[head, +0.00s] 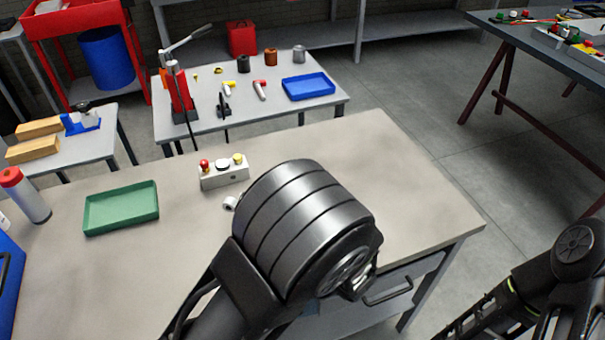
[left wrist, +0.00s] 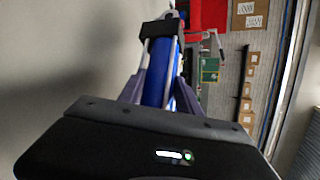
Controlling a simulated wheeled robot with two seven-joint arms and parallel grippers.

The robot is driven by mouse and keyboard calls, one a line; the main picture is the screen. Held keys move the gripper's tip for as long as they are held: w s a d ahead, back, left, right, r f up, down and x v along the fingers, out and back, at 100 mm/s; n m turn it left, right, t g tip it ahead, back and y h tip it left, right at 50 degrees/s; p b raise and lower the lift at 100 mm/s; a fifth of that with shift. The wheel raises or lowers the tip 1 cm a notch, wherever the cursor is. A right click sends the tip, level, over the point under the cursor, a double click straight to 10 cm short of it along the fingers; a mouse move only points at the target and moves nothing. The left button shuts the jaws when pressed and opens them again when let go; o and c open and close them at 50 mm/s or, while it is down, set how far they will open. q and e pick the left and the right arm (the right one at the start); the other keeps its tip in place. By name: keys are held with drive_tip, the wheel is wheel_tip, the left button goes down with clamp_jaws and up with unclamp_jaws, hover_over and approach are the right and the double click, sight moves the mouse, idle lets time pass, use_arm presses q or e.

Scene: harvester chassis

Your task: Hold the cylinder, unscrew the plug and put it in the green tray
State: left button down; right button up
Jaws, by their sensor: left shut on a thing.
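In the left wrist view my left gripper (left wrist: 160,98) is shut on a blue cylinder (left wrist: 160,72) that lies lengthwise between its two grey-purple fingers. A black piece (left wrist: 172,26) shows at the cylinder's far end; I cannot tell whether it is the plug. In the head view a large dark arm link of mine covers the middle of the bench, and my left gripper is hidden. The green tray (head: 121,208) lies empty at the left of the bench. My right arm shows at the lower right; its gripper is out of view.
A red-capped bottle (head: 25,195) stands at the left. The bench (head: 410,190) is clear at right.

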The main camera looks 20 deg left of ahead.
use_arm(q)
drive_tip(key=d+m+t+h, duration=0.1)
drive_tip(key=d+m+h, duration=0.1)
drive_tip(key=d, duration=0.3)
drive_tip(key=w+d+f+m+t+h, duration=0.1)
drive_tip(key=d+m+t+h, duration=0.1)
drive_tip(key=d, duration=0.3)
drive_tip(key=w+d+m+t+h, duration=0.1)
drive_tip(key=d+m+t+h, duration=0.1)
drive_tip(key=d+m+h, duration=0.1)
drive_tip(key=shift+d+f+m+h, duration=0.2)
drive_tip(key=shift+d+h, duration=0.1)
drive_tip(key=shift+d, duration=0.3)
drive_tip(key=shift+d+f+m+h, duration=0.1)
drive_tip(key=shift+d+m+h, duration=0.15)
drive_tip(key=shift+d, duration=0.35)
